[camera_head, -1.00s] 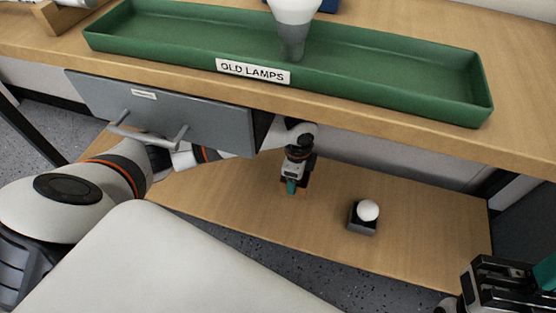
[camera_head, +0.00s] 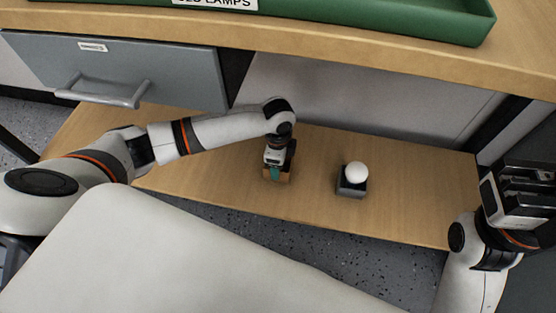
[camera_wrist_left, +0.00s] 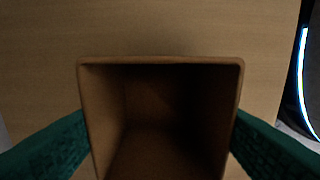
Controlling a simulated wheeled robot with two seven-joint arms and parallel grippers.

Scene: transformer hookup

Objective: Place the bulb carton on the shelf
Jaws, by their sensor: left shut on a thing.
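The bulb carton is a brown open-topped box; in the left wrist view the carton (camera_wrist_left: 160,120) fills the lower middle and looks empty inside. My left gripper (camera_head: 275,174) is shut on it, with teal fingers on its two sides in the wrist view. In the head view only a little of the carton (camera_head: 285,177) shows past the fingers. It is over the wooden shelf (camera_head: 410,215) under the table; I cannot tell whether it touches the board. My right gripper (camera_head: 528,190) is at the right edge, away from the shelf; its fingertips are not clear.
A white bulb (camera_head: 357,172) sits in a dark square holder (camera_head: 351,189) on the shelf, right of the carton. Above are a grey drawer (camera_head: 150,70) and the tabletop edge (camera_head: 370,75) with a green tray (camera_head: 420,22). The shelf's right part is clear.

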